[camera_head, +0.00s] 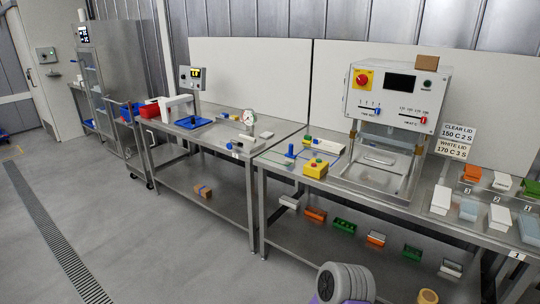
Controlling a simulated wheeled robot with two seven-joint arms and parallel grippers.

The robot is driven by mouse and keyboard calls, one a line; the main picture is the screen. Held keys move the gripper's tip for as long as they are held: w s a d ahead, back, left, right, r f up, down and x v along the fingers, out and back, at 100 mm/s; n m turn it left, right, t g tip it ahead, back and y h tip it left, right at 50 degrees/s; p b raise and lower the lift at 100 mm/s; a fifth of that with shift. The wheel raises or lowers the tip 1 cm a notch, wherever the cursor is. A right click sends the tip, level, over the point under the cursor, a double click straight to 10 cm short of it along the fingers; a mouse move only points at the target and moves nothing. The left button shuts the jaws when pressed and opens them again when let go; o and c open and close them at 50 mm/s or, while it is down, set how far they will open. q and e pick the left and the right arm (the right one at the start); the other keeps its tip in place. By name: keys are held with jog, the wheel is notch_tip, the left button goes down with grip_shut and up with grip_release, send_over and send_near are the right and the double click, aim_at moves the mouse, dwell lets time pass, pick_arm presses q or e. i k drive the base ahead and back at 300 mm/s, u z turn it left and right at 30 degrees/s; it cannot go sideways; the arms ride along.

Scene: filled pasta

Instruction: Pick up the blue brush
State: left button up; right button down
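I cannot make out a thing that is clearly a blue brush. A small blue upright piece (291,152) stands on the middle steel table, left of the yellow button box; it is too small to tell what it is. A blue tray (193,122) lies on the left steel table, and what lies in it is too small to tell. Neither my left nor my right gripper is in view.
A sealing machine (394,94) stands on the right part of the bench. A yellow box (315,168) with a red button is left of it. Several coloured trays lie on the lower shelf (335,247). A cart (128,140) stands at left. The floor (120,235) in front is clear.

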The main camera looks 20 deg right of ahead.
aim_at(289, 156)
jog(key=u, duration=0.15)
jog(key=i, duration=1.85)
jog(key=z, duration=1.3)
jog(key=i, duration=1)
jog(key=z, duration=1)
